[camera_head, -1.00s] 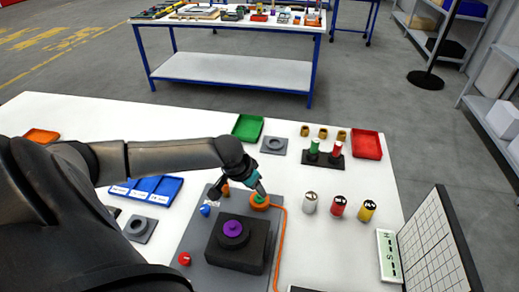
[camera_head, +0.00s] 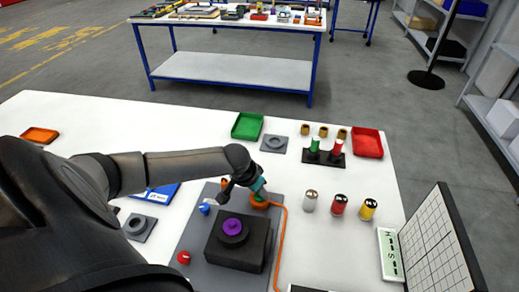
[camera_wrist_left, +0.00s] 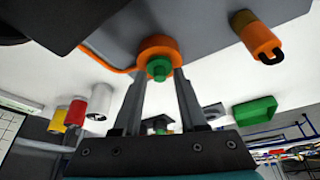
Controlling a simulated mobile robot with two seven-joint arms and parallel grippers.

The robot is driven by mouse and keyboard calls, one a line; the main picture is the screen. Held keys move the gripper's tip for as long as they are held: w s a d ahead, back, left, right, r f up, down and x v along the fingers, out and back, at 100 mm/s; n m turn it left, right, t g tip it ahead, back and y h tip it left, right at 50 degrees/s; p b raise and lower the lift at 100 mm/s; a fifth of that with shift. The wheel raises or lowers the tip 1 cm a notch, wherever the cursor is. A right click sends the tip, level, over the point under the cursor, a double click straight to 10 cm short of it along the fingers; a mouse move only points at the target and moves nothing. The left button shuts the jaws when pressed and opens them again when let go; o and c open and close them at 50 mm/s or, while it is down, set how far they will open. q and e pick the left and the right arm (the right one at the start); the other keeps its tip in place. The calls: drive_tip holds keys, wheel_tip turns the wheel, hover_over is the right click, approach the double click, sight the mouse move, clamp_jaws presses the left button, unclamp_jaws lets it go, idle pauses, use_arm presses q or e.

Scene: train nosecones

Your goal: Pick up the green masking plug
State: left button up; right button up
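The green masking plug (camera_wrist_left: 158,69) sits in the middle of an orange ring-shaped part (camera_wrist_left: 158,48) in the left wrist view. In the head view the orange ring (camera_head: 267,204) lies on the grey plate behind the black block, and my gripper mostly covers the plug. My left gripper (camera_wrist_left: 160,76) is open, with its two fingertips on either side of the plug and a visible gap at each side. In the head view, my left gripper (camera_head: 260,193) is right over the ring. My right gripper is not in view.
A black block (camera_head: 237,247) with a purple knob stands close in front of the ring. An orange cable (camera_head: 282,240) runs from the ring. Several cylinders, including a yellow one (camera_head: 368,209), stand to the right. A green tray (camera_head: 247,126) lies behind.

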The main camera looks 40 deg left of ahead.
use_arm(q)
clamp_jaws()
